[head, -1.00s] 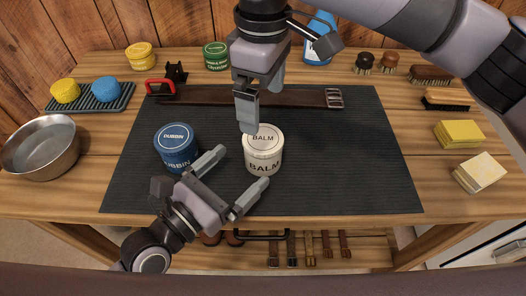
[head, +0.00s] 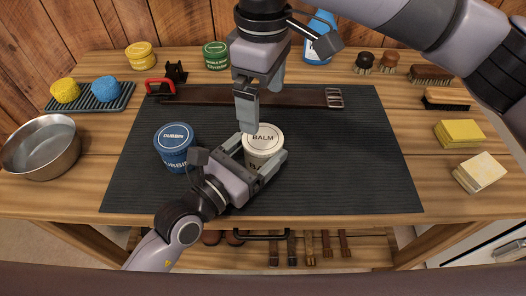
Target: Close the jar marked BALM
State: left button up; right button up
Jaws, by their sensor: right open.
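The cream BALM jar (head: 263,157) stands upright on the dark mat. A pale lid marked BALM (head: 263,137) sits on its top; I cannot tell how tightly. My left gripper (head: 262,149) is low at the jar, with one finger at its left side and one at its front right. The fingers look very close to the jar wall; contact is not clear. They hide part of the lower label. My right gripper (head: 262,108) is open and empty, pointing down above and behind the jar, one fingertip close to the lid's back left edge.
A blue DUBBIN jar (head: 174,148) stands just left of my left gripper. A belt (head: 300,97) lies across the back of the mat (head: 350,170). A metal bowl (head: 40,148) is at the left, sponges (head: 460,133) at the right. The mat right of the BALM jar is clear.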

aim_at(263, 137)
pick_arm(q)
grip_shut()
pick_arm(e)
jog(key=n, duration=2.2)
jog(key=shift+r, duration=0.25)
jog(key=shift+f, duration=0.1)
jog(key=shift+f, duration=3.95)
jog(key=shift+c, duration=0.3)
